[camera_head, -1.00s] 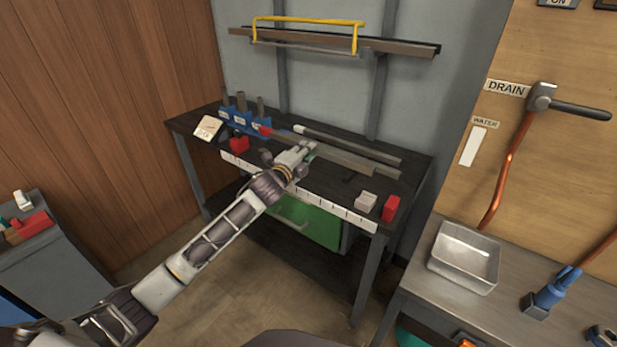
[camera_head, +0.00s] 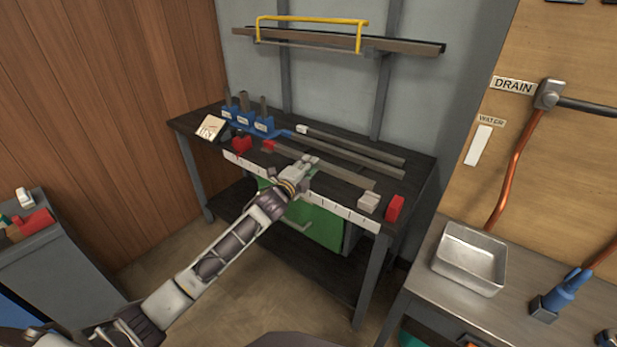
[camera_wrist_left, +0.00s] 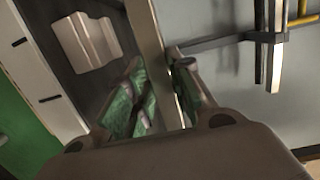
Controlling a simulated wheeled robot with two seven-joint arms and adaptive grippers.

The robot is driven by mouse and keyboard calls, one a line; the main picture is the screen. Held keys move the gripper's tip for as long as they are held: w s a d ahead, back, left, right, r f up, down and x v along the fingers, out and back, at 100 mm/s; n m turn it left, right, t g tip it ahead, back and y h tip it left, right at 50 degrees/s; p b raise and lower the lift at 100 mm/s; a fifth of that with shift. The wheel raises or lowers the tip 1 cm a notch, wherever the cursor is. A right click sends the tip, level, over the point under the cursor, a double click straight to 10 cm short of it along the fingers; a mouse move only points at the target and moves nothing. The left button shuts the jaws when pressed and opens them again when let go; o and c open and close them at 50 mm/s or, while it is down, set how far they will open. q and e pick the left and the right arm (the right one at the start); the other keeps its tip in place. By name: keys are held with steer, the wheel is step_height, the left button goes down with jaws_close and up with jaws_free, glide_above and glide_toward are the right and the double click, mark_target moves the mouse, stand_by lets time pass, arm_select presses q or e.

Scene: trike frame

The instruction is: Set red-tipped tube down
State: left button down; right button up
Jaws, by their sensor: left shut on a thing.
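The red-tipped tube (camera_head: 345,177) is a long grey bar with a red end at its left (camera_head: 268,146). It lies along the front part of the dark workbench (camera_head: 185,123). My left gripper (camera_head: 307,164) is shut around its middle. In the left wrist view the tube (camera_wrist_left: 148,40) runs between the green-padded fingers (camera_wrist_left: 158,92). I cannot tell whether the tube touches the bench top. My right gripper is not in view.
Behind it lie a blue-tipped tube (camera_head: 350,157) and a white-tipped tube (camera_head: 365,147). Blue holders (camera_head: 245,122) and a red block (camera_head: 241,146) stand at left. A pale block (camera_head: 369,202) and another red block (camera_head: 395,208) stand at the right end. A ruler strip (camera_head: 345,211) lines the front edge.

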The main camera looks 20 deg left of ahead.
arm_select(q)
steer(key=shift+r, duration=0.1)
steer(key=shift+f, duration=0.8)
steer(key=shift+f+b, duration=0.45)
steer(key=shift+f, duration=0.85)
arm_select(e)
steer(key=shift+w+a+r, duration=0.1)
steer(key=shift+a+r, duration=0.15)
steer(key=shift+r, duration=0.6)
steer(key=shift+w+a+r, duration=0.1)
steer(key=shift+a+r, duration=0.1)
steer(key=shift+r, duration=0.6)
arm_select(q)
steer(key=shift+f, duration=0.1)
steer(key=c, duration=1.6)
jaws_free()
steer(key=shift+f, duration=0.1)
steer(key=shift+o, duration=0.3)
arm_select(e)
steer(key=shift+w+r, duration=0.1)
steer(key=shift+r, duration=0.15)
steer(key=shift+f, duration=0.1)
